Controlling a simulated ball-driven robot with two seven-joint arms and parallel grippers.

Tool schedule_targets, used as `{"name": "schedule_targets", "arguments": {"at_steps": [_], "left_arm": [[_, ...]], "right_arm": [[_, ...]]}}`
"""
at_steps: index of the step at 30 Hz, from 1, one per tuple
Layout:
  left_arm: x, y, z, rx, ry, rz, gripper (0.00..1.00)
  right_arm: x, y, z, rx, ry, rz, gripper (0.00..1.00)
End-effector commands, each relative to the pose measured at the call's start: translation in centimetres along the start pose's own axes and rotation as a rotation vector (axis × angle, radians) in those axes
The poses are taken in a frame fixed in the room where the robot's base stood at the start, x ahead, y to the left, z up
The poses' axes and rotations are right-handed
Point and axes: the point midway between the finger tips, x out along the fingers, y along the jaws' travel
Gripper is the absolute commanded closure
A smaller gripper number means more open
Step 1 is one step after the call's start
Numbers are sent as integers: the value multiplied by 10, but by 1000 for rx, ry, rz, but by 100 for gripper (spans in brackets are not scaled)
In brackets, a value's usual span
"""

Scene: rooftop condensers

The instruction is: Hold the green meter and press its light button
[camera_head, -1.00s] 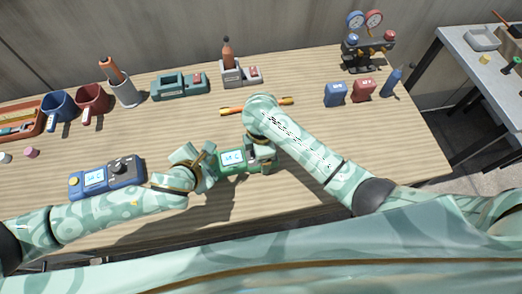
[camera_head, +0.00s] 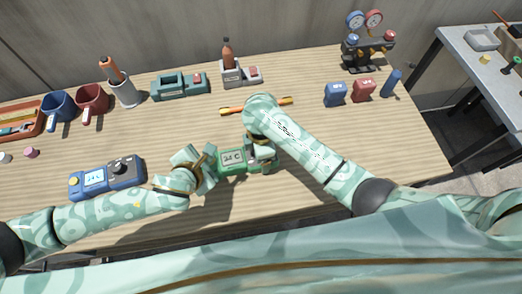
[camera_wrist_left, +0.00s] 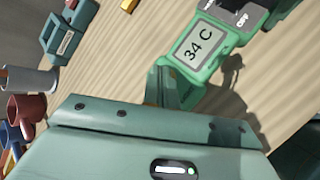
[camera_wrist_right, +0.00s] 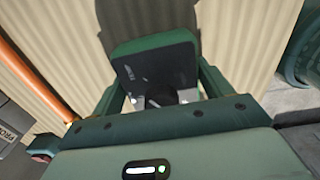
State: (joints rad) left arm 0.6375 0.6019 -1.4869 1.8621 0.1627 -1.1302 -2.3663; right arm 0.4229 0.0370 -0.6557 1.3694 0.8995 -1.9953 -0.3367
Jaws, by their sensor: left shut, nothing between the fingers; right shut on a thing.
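The green meter (camera_head: 232,161) is in the middle of the head view, near the table's front. Its screen reads "34 C"; the meter also shows at the top of the left wrist view (camera_wrist_left: 190,63). My right gripper (camera_head: 262,157) is shut on the meter's right part. The right wrist view shows the meter's dark end (camera_wrist_right: 155,68) between the fingers. My left gripper (camera_head: 212,172) is shut and empty at the meter's left side. Its fingertips (camera_wrist_left: 178,86) are close to the screen end; contact is unclear. I cannot make out the light button.
A blue meter (camera_head: 106,177) lies to the left. An orange-tipped tool (camera_head: 232,111) lies behind the right gripper. Mugs, a teal case (camera_head: 180,86) and a bottle stand (camera_head: 240,73) line the back. Blue and red boxes stand right; the front right is clear.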

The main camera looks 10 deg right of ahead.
Motion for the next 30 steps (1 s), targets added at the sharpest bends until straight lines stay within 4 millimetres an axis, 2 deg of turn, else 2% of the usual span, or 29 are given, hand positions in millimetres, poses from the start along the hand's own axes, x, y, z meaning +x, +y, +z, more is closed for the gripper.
{"name": "schedule_targets", "arguments": {"at_steps": [18, 30], "left_arm": [[-8, 6, 6, -1, -1, 0, 100], [-40, 30, 30, -1, -2, 1, 100]], "right_arm": [[0, 0, 0, 0, 0, 1, 59], [0, 0, 0, 0, 0, 1, 59]]}}
